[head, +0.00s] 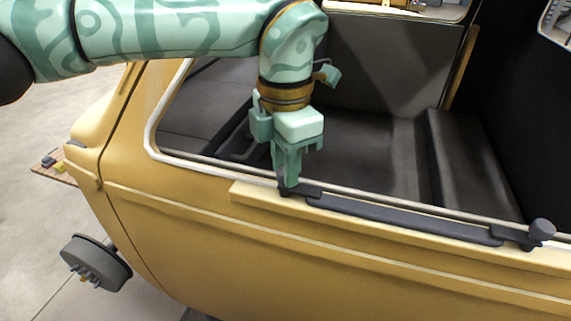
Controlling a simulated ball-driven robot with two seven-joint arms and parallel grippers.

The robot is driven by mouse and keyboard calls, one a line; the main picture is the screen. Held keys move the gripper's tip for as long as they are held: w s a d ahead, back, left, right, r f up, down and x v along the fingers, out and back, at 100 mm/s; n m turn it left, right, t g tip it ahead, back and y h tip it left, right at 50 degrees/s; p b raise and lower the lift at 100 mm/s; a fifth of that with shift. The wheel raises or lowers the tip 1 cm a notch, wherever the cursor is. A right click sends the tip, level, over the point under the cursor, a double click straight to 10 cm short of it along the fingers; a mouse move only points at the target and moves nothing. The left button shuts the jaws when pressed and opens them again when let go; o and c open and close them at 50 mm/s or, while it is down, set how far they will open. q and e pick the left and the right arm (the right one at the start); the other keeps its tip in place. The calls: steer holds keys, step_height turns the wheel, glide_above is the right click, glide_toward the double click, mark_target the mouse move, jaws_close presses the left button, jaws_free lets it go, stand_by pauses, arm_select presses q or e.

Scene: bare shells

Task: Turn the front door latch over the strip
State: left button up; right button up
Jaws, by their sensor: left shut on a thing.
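The yellow car shell's door has a long dark strip (400,217) lying along its top ledge, below the window opening. At the strip's left end is a small dark latch (310,190). Its flat part points right and appears to reach the strip's end; I cannot tell how far it overlaps. My left gripper (288,181) points down at this latch and is shut on its knob, which the fingers mostly hide. A second dark latch with a round knob (541,229) sits at the strip's right end. My right gripper is not in view.
The yellow door panel (330,255) fills the lower part of the view. Dark seats (375,150) show through the open window, with a pale rim (155,125) around it. A dark wheel hub (95,264) sticks out at the lower left over grey floor.

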arm_select(q)
steer(key=shift+r+n, duration=0.1)
steer(key=shift+n, duration=0.2)
steer(key=o, duration=1)
step_height(320, 180, up, 16)
steer(key=p, duration=0.1)
steer(key=shift+p, duration=0.35)
